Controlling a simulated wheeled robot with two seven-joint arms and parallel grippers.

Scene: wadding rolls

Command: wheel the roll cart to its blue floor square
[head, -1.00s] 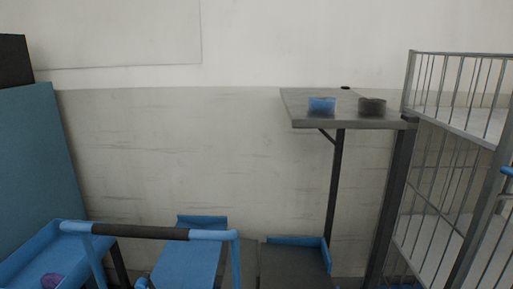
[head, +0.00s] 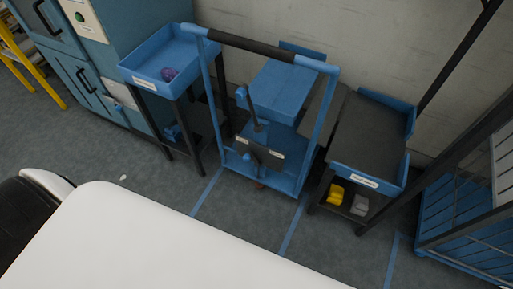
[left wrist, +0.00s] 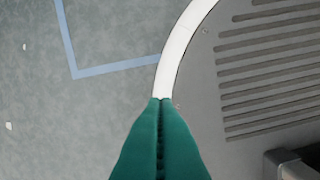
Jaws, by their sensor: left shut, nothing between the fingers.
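The roll cart (head: 262,165) stands upright by the wall in the head view, with a blue frame, a black grip (head: 235,44) on its top bar and a low blue deck. Blue floor lines (head: 206,191) and (head: 294,226) run from near its left and right sides toward me. My white body hides their near ends, so I cannot tell how the cart sits in a square. In the left wrist view my left gripper (left wrist: 160,101) is shut and empty, its green fingers together. A blue line corner (left wrist: 77,74) shows on the floor there. My right gripper is out of view.
A blue tray stand (head: 150,72) holding a purple item (head: 169,74) is left of the cart. A dark-topped stand (head: 370,135) with yellow and grey items below is right. A blue-based cage (head: 440,220) stands farther right. Grey floor lies open in front.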

